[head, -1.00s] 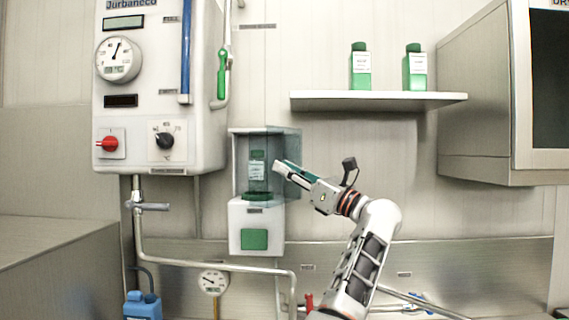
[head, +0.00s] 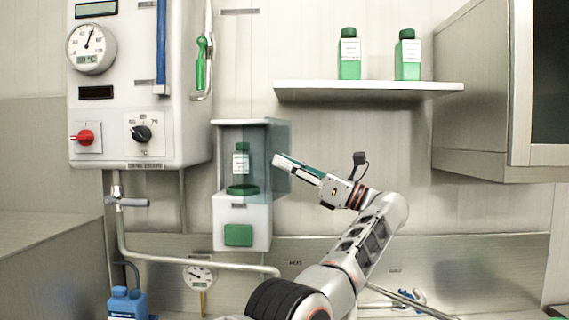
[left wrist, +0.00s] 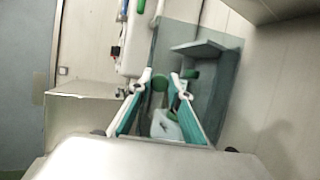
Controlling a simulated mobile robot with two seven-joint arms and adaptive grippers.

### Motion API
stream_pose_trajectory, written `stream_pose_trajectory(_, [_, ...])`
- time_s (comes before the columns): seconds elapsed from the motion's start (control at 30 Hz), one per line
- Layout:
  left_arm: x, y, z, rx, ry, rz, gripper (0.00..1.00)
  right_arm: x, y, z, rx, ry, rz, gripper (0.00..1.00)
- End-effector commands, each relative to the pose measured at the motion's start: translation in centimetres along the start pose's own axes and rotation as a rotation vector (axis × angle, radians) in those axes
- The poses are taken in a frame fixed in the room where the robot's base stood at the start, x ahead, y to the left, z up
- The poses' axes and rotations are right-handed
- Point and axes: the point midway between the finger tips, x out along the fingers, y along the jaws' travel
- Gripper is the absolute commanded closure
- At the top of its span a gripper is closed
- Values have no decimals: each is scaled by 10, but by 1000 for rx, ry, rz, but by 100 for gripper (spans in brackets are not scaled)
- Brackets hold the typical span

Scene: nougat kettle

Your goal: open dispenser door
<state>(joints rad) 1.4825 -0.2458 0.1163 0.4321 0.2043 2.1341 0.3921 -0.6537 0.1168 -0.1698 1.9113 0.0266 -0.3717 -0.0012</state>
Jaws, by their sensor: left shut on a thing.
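The dispenser (head: 227,212) is a white box on the wall with a green square on its lower front and a clear bluish compartment above. Its see-through door (head: 270,180) stands swung out to the right side of the compartment. A green bottle (head: 241,168) with a white label stands upright inside on a green base. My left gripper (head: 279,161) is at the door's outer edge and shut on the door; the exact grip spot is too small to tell. In the left wrist view, the bluish panel (left wrist: 219,92) shows beside my fingers. My right gripper is not in view.
A white shelf (head: 370,90) with two green bottles is above right. A wall cabinet (head: 470,110) juts out at the right. A white control box (head: 140,90) with gauge and knobs hangs at left. A pipe (head: 190,262) and a blue container (head: 127,304) are below.

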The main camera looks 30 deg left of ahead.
Motion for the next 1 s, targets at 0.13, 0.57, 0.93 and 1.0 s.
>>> stream_pose_trajectory(0.13, [0,0,-1,2,3,3,100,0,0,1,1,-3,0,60])
stream_pose_trajectory(0.57, [0,0,-1,2,3,3,65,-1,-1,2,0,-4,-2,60])
stream_pose_trajectory(0.93, [-1,0,0,1,1,3,65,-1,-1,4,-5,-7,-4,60])
stream_pose_trajectory(1.0, [-1,0,0,1,1,2,65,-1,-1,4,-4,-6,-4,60])
